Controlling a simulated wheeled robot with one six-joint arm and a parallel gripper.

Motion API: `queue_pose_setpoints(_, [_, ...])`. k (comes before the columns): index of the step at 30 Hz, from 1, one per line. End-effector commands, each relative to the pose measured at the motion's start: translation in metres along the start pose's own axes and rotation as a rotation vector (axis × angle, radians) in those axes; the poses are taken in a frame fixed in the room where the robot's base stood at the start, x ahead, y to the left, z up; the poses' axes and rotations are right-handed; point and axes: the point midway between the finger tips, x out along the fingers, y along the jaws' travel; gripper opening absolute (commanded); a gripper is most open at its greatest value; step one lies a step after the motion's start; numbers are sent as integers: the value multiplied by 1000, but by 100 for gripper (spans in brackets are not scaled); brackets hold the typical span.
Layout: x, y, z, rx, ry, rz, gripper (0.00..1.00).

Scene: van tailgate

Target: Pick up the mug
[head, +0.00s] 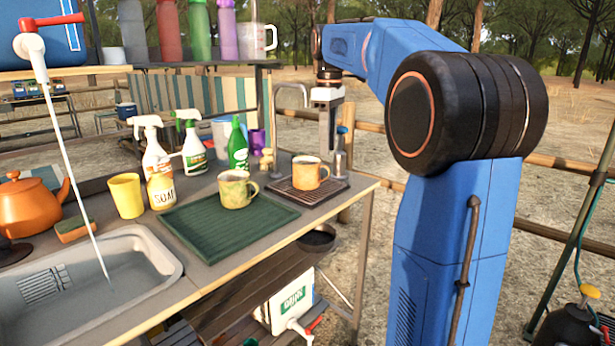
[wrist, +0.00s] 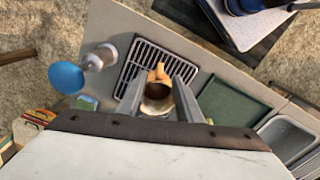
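An orange-tan mug (head: 306,174) stands upright on a dark slatted rack (head: 284,194) at the counter's right end. A second mug (head: 236,189), mottled yellow-green and brown, stands on the green mat. My gripper (head: 327,148) points down in the head view, just above and behind the orange-tan mug. In the wrist view, my gripper (wrist: 158,74) is open, with a finger on each side of a mug (wrist: 157,106) over the rack (wrist: 150,62). Its dark opening and orange handle show between the fingers. I cannot tell whether the fingers touch it.
A clear bottle with a blue top (head: 340,155) stands close to my gripper. A shelf (head: 190,66) stands behind.

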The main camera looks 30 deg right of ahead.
Motion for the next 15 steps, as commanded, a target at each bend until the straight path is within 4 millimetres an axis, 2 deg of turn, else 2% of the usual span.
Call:
queue_pose_setpoints(3, [17,0,0,0,-1,-2,32])
queue_pose_setpoints(11, [32,0,0,0,0,-1,32])
queue_pose_setpoints(15, [50,-1,-1,0,-1,-2,32])
